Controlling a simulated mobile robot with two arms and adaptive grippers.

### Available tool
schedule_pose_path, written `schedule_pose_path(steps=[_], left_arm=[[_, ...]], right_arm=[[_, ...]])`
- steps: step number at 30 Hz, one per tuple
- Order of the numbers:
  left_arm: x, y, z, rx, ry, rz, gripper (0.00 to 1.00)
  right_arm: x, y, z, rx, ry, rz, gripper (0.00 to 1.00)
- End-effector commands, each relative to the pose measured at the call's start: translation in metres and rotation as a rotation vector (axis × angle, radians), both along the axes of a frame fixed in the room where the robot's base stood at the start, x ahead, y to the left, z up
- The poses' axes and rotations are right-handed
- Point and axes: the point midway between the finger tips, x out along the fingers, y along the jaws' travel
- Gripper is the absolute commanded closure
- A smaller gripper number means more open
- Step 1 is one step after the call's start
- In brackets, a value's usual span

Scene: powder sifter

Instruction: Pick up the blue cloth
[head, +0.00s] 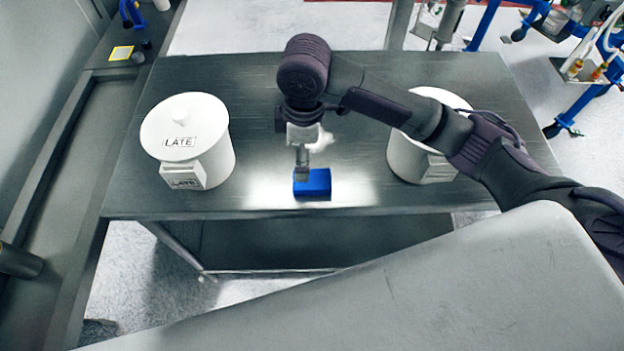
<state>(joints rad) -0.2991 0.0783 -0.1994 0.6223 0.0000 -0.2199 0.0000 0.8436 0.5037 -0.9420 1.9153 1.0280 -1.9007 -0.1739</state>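The blue cloth (316,187) is a small, blocky blue piece on the dark metal table (270,110), near the front edge between two white containers. My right gripper (302,176) comes down from above, its arm reaching in from the right. Its tip is right at the cloth's upper left part and covers some of it. I cannot tell whether it touches the cloth or whether the fingers are open or shut. My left gripper is not in view.
A white lidded container (188,130) labelled "LATE" stands on the left of the table. Another white container (408,157) stands on the right, partly behind my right arm. A small white item (323,141) shows just behind the gripper. The table's front middle is otherwise clear.

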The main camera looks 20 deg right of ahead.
Motion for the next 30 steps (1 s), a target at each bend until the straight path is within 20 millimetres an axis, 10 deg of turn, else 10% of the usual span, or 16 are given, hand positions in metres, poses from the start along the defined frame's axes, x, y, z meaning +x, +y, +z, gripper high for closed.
schedule_pose_path(steps=[5, 30], left_arm=[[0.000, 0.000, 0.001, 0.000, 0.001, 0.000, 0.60], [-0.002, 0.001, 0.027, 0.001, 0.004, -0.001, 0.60]], right_arm=[[0.008, -0.012, 0.008, -0.045, 0.015, 0.012, 0.08], [0.012, -0.026, -0.104, -0.045, 0.016, 0.011, 0.08]])
